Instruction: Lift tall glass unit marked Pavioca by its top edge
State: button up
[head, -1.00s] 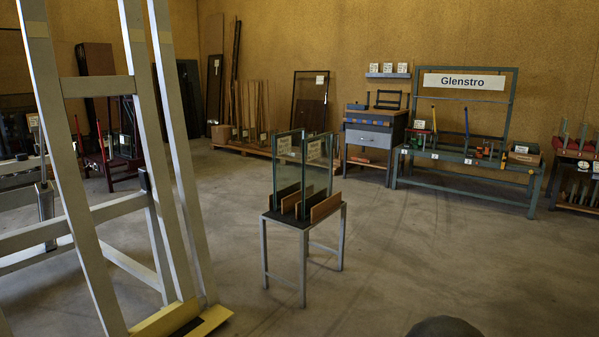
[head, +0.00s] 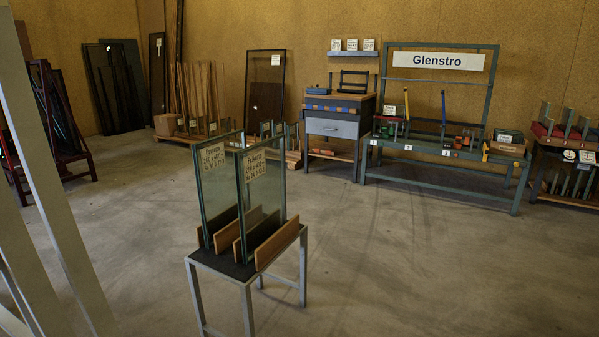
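Two tall glass units stand upright side by side on a small grey metal stand (head: 243,282) with a dark top. The left glass unit (head: 217,192) and the right glass unit (head: 263,197) each carry a pale label near the top. Each label starts with a word in P, but the print is too small to tell surely which says Pavioca. Wooden blocks (head: 280,247) flank their lower edges. The top edges of both units are free, with nothing touching them. My gripper is not in view.
A pale grey frame (head: 50,200) rises close at the left. The Glenstro workbench (head: 440,150), a drawer cabinet (head: 335,128) and a right-hand rack (head: 570,150) stand along the back. Open floor (head: 420,260) lies right of the stand.

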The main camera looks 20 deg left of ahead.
aim_at(213, 158)
jog(key=u, duration=0.05)
jog(key=i, duration=1.4)
jog(key=u, duration=1.35)
jog(key=i, duration=0.8)
jog(key=u, duration=0.8)
